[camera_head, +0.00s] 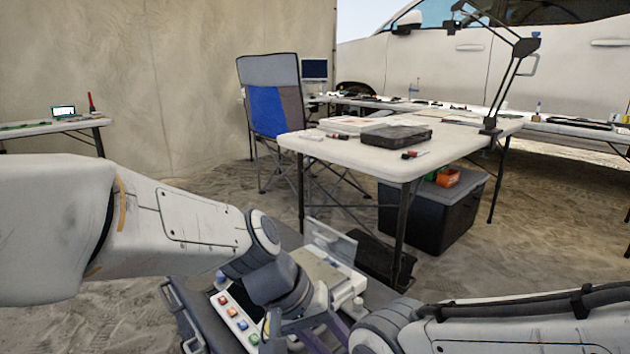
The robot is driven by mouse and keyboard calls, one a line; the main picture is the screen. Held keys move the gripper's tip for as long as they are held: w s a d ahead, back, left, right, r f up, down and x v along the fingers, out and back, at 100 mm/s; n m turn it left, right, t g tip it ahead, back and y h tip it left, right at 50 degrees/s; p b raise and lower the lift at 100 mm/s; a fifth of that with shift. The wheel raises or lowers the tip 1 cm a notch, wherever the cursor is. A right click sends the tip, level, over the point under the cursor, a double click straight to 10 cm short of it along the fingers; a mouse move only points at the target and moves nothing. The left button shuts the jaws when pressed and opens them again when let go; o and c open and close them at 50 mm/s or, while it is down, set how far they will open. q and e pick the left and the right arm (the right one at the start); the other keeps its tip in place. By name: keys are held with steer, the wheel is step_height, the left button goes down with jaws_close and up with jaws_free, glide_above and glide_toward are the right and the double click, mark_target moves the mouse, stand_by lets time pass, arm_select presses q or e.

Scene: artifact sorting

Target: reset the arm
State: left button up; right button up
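My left arm (175,225) comes in from the left and bends down at its wrist over a grey case-like surface at the bottom centre. My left gripper (290,325) is at the low end of this arm, partly hidden by the wrist and cluttered with the things around it. I cannot make out its fingers or whether it holds anything. My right arm (510,325) comes in from the lower right, with a rounded joint near the bottom centre. My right gripper is not visible.
Under the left wrist is a white panel with coloured buttons (233,318). A white table (465,140) ahead bears a dark case (395,134) and a lamp arm. A black bin (440,215) stands beneath it. A blue-grey folding chair (272,105) stands left of the table. Sandy floor lies open left.

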arm_select(q)
steer(key=s+a+r+m+y+p, duration=0.1)
steer(key=s+a+m+y+p, duration=0.55)
steer(key=s, duration=0.75)
step_height(320, 180, up, 37)
steer(key=a+h+p, duration=0.1)
steer(key=p, duration=3.4)
steer(key=shift+w+a+r+g+p, duration=0.2)
steer(key=shift+w+g+p, duration=0.1)
steer(key=shift+w+p, duration=0.1)
arm_select(e)
step_height(320, 180, up, 44)
arm_select(q)
steer(key=shift+h, duration=0.25)
arm_select(e)
steer(key=shift+f, duration=0.15)
